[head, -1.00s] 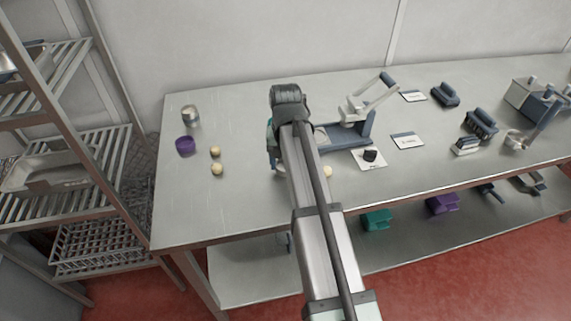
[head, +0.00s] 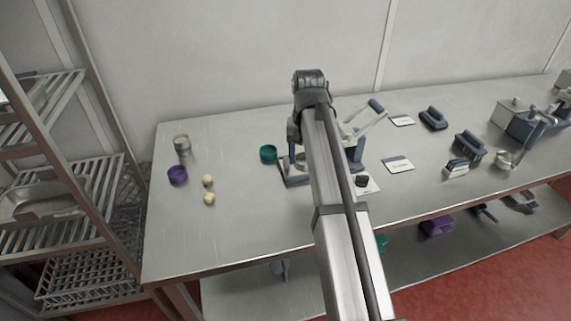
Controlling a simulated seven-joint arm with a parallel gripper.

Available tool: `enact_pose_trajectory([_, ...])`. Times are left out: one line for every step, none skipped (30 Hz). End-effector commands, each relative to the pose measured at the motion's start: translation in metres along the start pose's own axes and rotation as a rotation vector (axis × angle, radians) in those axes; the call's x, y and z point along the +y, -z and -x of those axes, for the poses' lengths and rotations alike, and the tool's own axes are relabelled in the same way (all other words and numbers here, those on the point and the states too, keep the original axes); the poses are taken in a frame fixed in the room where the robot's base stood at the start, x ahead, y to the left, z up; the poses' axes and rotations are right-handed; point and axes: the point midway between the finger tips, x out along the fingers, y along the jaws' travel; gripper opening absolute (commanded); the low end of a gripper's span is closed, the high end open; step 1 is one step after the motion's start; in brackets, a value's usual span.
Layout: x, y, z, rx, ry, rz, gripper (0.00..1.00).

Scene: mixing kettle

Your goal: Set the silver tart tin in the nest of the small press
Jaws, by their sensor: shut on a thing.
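My gripper (head: 295,157) hangs below my wrist, over the left end of the small press. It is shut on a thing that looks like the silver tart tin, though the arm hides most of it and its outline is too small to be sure. The small press has a blue-grey base and a pale lever with a dark grip (head: 376,106). My arm covers its middle, so I cannot see the nest, or whether the tin touches it.
A teal tin (head: 268,153) stands just left of the press. A purple tin (head: 178,175), a silver can (head: 182,145) and two dough balls (head: 208,189) are farther left. Cards (head: 398,164), blue-grey tools (head: 470,145) and a larger press (head: 538,122) stand right. The table's front left is clear.

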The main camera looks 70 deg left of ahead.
Motion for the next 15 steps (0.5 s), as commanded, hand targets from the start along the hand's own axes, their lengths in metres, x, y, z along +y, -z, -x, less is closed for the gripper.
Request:
enact_pose_trajectory([0.007, 0.023, 0.001, -0.003, 0.000, -0.011, 0.31])
enact_pose_trajectory([0.010, 0.032, 0.001, -0.004, 0.000, -0.013, 0.31])
enact_pose_trajectory([0.015, 0.043, 0.001, -0.005, 0.000, -0.017, 0.31])
enact_pose_trajectory([0.014, 0.050, 0.001, -0.004, 0.000, -0.011, 0.31])
enact_pose_trajectory([0.015, 0.057, 0.002, -0.003, 0.000, -0.007, 0.31])
enact_pose_trajectory([0.015, 0.065, 0.002, -0.002, 0.001, -0.003, 0.31])
enact_pose_trajectory([0.013, 0.070, 0.003, 0.001, 0.001, 0.008, 0.31])
enact_pose_trajectory([0.012, 0.074, 0.004, 0.003, 0.001, 0.016, 0.31])
enact_pose_trajectory([0.011, 0.080, 0.005, 0.006, 0.002, 0.024, 0.31])
enact_pose_trajectory([0.011, 0.083, 0.005, 0.010, 0.002, 0.034, 0.31])
enact_pose_trajectory([0.010, 0.085, 0.006, 0.013, 0.003, 0.044, 0.31])
enact_pose_trajectory([0.010, 0.088, 0.007, 0.016, 0.003, 0.055, 0.31])
enact_pose_trajectory([0.010, 0.087, 0.006, 0.020, 0.003, 0.068, 0.31])
enact_pose_trajectory([0.010, 0.087, 0.006, 0.022, 0.003, 0.079, 0.31])
enact_pose_trajectory([0.010, 0.086, 0.006, 0.023, 0.003, 0.088, 0.31])
